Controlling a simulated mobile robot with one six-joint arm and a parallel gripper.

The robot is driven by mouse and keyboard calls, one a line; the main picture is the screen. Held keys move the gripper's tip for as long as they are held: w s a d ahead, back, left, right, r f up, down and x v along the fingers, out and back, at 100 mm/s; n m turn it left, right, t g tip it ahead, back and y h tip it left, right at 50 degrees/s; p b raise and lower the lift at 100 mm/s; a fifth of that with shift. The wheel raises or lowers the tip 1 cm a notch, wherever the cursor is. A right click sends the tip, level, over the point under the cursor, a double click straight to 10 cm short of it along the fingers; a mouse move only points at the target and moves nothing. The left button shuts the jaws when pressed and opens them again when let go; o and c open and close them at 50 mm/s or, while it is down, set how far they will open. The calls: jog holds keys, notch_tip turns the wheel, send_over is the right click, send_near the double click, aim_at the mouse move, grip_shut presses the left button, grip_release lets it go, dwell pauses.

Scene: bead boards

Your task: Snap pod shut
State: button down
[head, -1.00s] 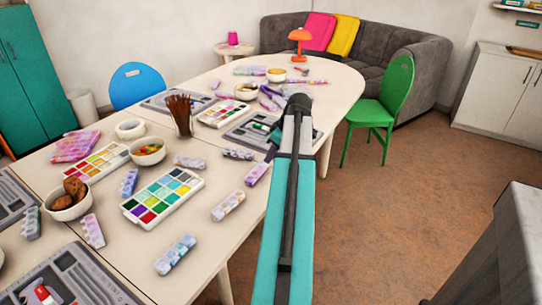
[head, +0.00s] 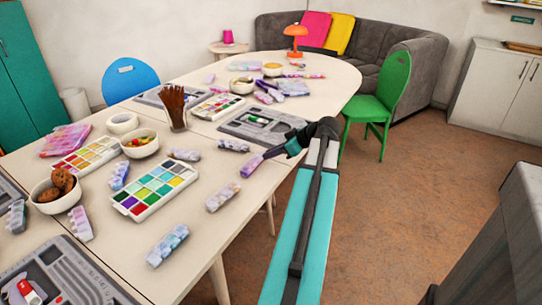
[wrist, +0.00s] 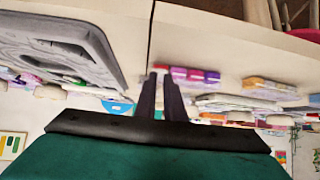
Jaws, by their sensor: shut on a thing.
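A purple-and-white bead pod (head: 250,166) lies near the right edge of the long table. Its end points at my gripper (head: 270,154), which reaches in from the right, low at the table edge. In the wrist view, my gripper's two dark fingers (wrist: 163,92) are close together. Their tips overlap the pod's purple and red cells (wrist: 195,75). My gripper is shut on this pod at its near end. Whether the pod's lid is up or down is too small to tell.
Other pods (head: 222,196) (head: 167,245) lie nearby. A grey bead board (head: 232,130) sits just beyond. A colour-filled bead tray (head: 155,190), bowl (head: 139,152) and brush cup (head: 178,125) stand left. A green chair (head: 385,105) stands right of the table; open floor lies below it.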

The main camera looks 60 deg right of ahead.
jog(key=shift+f, duration=0.1)
dwell(0.4)
jog(key=c, duration=1.8)
grip_release()
jog(key=v, duration=1.4)
jog(key=shift+s+f, duration=0.1)
jog(key=shift+f, duration=0.15)
